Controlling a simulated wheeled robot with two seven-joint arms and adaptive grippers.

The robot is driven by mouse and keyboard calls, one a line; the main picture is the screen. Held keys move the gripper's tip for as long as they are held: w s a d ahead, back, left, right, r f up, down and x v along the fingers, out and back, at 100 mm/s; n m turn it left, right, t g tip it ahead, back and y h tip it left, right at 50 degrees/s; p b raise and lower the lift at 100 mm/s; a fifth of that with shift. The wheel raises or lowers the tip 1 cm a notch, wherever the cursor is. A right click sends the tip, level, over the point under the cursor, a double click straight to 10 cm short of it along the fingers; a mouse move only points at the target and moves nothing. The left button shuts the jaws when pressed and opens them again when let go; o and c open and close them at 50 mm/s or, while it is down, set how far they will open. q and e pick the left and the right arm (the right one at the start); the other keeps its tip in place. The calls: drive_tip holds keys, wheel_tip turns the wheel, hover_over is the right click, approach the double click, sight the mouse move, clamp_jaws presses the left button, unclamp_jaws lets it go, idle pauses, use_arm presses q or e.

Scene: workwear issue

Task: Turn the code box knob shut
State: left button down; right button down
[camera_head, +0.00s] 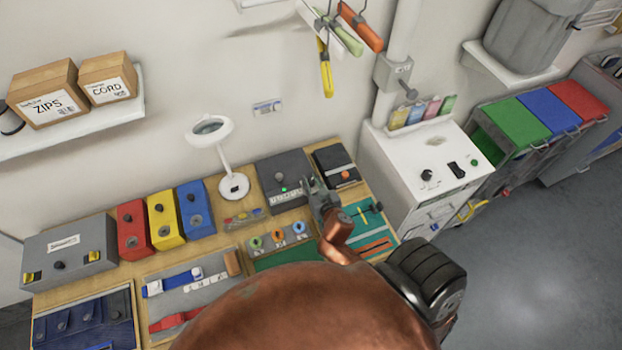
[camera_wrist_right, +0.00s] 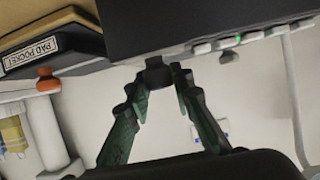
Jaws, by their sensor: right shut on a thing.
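The code box (camera_head: 279,168) is a dark grey box with a row of pale buttons and a small green light, at the back of the workbench. It fills the upper part of the right wrist view (camera_wrist_right: 200,22). My right gripper (camera_head: 318,192) is at its front right corner. In the wrist view, the right gripper (camera_wrist_right: 160,74) has its two green-padded fingers closed on a dark knob (camera_wrist_right: 157,72) at the box's edge. The fingers hide this knob in the head view. I cannot tell the knob's angle. My left gripper is not in view.
A black PAD POCKET box (camera_wrist_right: 55,50) with an orange knob stands beside the code box. A lamp (camera_head: 234,185) and red, yellow and blue boxes (camera_head: 163,219) stand to the left. A white cabinet (camera_head: 425,165) is at right.

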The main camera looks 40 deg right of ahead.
drive_tip(key=n+y+p, duration=0.2)
drive_tip(key=n+y, duration=0.1)
drive_tip(key=shift+d+r+t+p, duration=0.15)
drive_tip(key=shift+r+t+p, duration=0.15)
drive_tip(key=shift+t+p, duration=0.1)
drive_tip(key=n+y+p, duration=0.2)
drive_tip(key=y, duration=0.1)
drive_tip(key=shift+f+n, duration=0.1)
drive_tip(key=shift+n, duration=0.2)
drive_tip(key=shift+w+f+n+g+y, duration=0.1)
drive_tip(key=shift+n+g+y, duration=0.3)
drive_tip(key=shift+n+y, duration=0.45)
drive_tip(key=shift+n+g+y, duration=0.3)
drive_tip(key=shift+n+y, duration=0.65)
drive_tip(key=shift+y, duration=0.5)
